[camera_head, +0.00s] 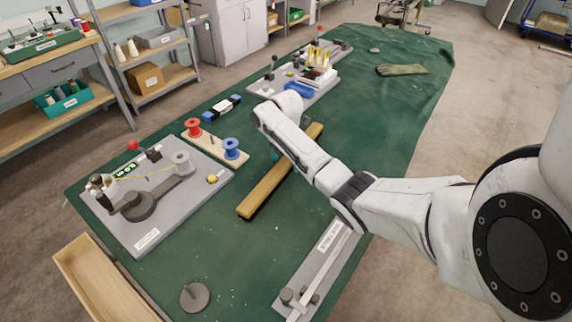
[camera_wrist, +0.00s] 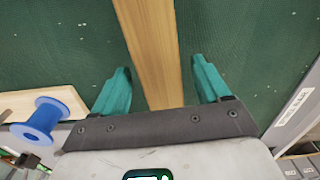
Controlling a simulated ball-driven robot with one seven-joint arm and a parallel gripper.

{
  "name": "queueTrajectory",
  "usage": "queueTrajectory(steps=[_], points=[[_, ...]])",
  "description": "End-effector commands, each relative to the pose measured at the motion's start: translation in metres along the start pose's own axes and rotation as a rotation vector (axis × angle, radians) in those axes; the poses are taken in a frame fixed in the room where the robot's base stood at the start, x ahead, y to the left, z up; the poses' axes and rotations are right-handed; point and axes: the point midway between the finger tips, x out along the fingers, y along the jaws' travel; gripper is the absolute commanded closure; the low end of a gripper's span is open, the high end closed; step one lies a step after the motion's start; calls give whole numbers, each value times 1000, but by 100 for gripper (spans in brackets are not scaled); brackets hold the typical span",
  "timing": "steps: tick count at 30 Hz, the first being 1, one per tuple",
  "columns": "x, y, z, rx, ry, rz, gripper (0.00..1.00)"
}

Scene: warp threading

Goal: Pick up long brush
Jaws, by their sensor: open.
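The long brush, seen as a long straight wooden bar (camera_head: 262,196), lies flat on the green cloth in the middle of the table. No bristles show. My gripper (camera_wrist: 163,82) is open and empty above it. In the wrist view the bar (camera_wrist: 152,40) runs between the two teal fingers, with green cloth showing on both sides of it. The fingers do not visibly touch it. In the head view my arm hides part of the bar, and only a bit of one teal finger shows beside it.
A wooden base with red and blue spools (camera_head: 231,147) stands left of the bar. A grey board with a threading device (camera_head: 150,240) lies further left. A grey labelled fixture (camera_head: 318,268) is at the front, near a round grey weight (camera_head: 195,296). A glove (camera_head: 402,70) lies at the back.

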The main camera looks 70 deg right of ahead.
Motion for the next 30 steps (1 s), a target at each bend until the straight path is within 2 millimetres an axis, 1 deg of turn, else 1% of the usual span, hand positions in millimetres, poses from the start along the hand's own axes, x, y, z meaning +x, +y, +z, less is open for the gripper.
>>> queueTrajectory(steps=[1, 4, 12, 30], points=[[6, -1, 0, 1, 1, -3, 24], [14, 0, 0, 0, -1, -1, 24], [16, 0, 0, -1, -1, 0, 25], [16, 0, 0, 0, -1, 0, 83]])
